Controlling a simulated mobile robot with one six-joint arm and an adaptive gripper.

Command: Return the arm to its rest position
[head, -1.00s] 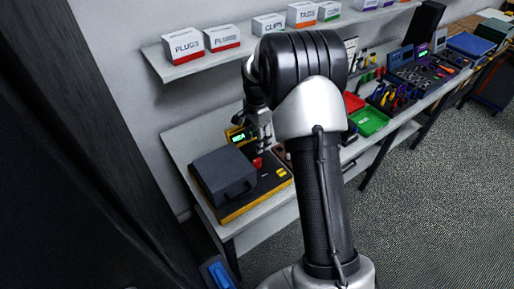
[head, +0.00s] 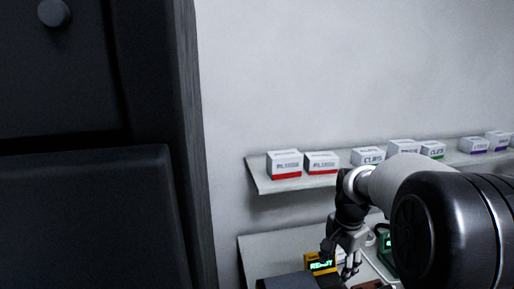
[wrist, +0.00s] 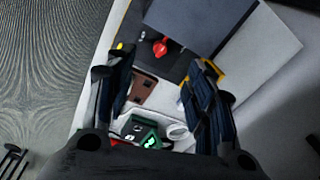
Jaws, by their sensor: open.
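My gripper (head: 350,268) hangs over the workbench at the lower right of the head view, beside a yellow device with a lit green READY display (head: 320,263). In the wrist view my gripper (wrist: 163,85) has its two dark fingers wide apart with nothing between them. Below it lie a dark tester base with a red knob (wrist: 161,46), a brown plate (wrist: 143,88) and a green-lit device (wrist: 140,132). My arm's large black joint covers the lower right of the head view and hides much of the bench.
A wall shelf (head: 258,180) holds several labelled boxes, such as a red-striped one (head: 284,164), above and behind the arm. A dark cabinet (head: 90,200) stands close at the left. The grey box top (head: 288,282) is near my gripper.

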